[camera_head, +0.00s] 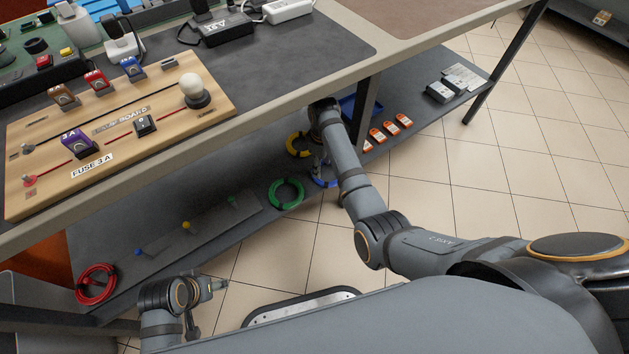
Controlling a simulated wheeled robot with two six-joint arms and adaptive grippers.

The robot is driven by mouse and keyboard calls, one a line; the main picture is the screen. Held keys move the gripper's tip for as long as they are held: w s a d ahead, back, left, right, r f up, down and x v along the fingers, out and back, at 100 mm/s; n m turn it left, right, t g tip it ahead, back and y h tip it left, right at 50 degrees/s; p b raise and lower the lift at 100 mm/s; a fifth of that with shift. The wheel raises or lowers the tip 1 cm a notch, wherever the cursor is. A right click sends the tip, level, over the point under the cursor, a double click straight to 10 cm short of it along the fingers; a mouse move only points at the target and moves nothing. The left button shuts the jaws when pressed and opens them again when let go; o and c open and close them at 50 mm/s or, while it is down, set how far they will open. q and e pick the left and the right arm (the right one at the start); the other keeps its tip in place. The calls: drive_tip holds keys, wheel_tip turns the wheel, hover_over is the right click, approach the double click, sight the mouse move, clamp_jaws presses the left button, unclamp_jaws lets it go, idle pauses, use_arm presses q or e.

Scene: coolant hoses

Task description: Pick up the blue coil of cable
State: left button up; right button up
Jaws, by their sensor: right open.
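The blue coil of cable (322,184) lies on the lower shelf under the bench, partly hidden by my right arm. My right gripper (318,166) reaches down under the bench edge and is open, just above or at the coil. I cannot tell whether its fingers touch the cable. My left gripper (214,287) is low at the left, in front of the shelf and away from the blue coil; its finger gap is too small to read.
On the lower shelf (235,222), a yellow coil (298,145) and a green coil (286,193) lie close to the blue one. A red coil (97,284) lies at the left end. Orange-labelled items (390,129) sit to the right. A bench leg (364,108) stands behind my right arm.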

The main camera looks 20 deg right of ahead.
drive_tip(key=b, duration=0.2)
hover_over(321, 182)
drive_tip(key=f, duration=0.4)
drive_tip(key=shift+s+f, duration=0.2)
drive_tip(key=shift+f, duration=0.05)
use_arm(q)
drive_tip(key=f, duration=0.1)
drive_tip(key=t, duration=0.1)
drive_tip(key=d+f, duration=0.1)
drive_tip(key=shift+w+f+t+h, duration=0.3)
drive_tip(key=shift+w+f, duration=0.05)
drive_tip(key=shift+w, duration=0.05)
use_arm(e)
drive_tip(key=shift+f, duration=0.5)
drive_tip(key=shift+w+f+b, duration=0.1)
drive_tip(key=shift+f+b, duration=0.5)
drive_tip(key=shift+b, duration=0.2)
drive_tip(key=shift+w+d+f+b, duration=0.1)
drive_tip(key=shift+w+f+b, duration=0.05)
drive_tip(key=shift+f+b, duration=0.5)
wheel_tip(321, 182, down, 2)
drive_tip(key=shift+f+b, duration=0.2)
drive_tip(key=shift+b, duration=0.3)
use_arm(q)
drive_tip(key=w+r+t, duration=0.8)
drive_tip(key=w+r, duration=0.2)
drive_tip(key=w, duration=0.3)
drive_tip(key=shift+w+a+r+t, duration=0.15)
drive_tip(key=shift+a+r+t, duration=0.1)
drive_tip(key=shift+a+t, duration=0.1)
